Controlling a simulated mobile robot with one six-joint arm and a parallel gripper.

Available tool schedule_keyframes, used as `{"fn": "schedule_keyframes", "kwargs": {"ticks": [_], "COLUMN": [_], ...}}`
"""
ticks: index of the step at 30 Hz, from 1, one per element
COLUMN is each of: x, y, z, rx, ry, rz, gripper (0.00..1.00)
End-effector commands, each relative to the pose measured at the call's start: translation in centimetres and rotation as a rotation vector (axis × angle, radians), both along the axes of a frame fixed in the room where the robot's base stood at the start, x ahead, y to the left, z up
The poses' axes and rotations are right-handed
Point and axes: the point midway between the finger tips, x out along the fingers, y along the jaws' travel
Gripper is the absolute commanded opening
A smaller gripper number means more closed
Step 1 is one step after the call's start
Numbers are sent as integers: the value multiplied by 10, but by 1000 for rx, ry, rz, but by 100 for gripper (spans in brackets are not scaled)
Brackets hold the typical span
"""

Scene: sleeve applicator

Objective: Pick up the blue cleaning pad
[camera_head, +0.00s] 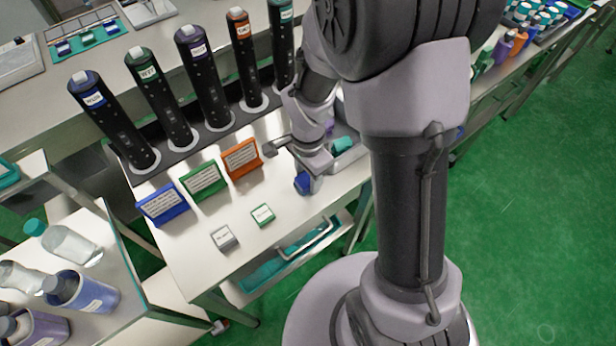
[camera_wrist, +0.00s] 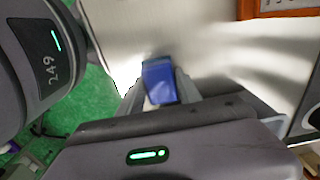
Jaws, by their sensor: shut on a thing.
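The blue cleaning pad (camera_wrist: 159,80) is a small blue block between the two fingers of my gripper (camera_wrist: 158,92) in the wrist view. My gripper is shut on it. In the head view the blue pad (camera_head: 302,184) shows at the tip of my gripper (camera_head: 305,174), over the right part of the white table (camera_head: 200,262). My gripper hides part of the pad there. I cannot tell whether the pad touches the tabletop.
Blue (camera_head: 163,204), green (camera_head: 204,180) and orange (camera_head: 242,158) label blocks stand left of my gripper. Behind them is a rack with several dark upright cylinders (camera_head: 205,85). Two small tags (camera_head: 224,238) lie in front. A teal item (camera_head: 341,144) lies right of my gripper.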

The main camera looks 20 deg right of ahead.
Motion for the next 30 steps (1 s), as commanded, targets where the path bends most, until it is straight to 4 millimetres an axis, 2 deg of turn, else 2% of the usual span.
{"fn": "schedule_keyframes", "kwargs": {"ticks": [9,14,19,21,23,30], "x": [0,-36,-85,-96,-109,-134], "y": [0,-2,-5,-6,-7,-9], "z": [41,40,42,32,31,36], "rx": [0,0,1,0,0,0], "ry": [-2,1,-2,-10,-9,-7], "rz": [1,-1,0,0,-1,-1], "gripper": [1,1,1,1,1,1]}}
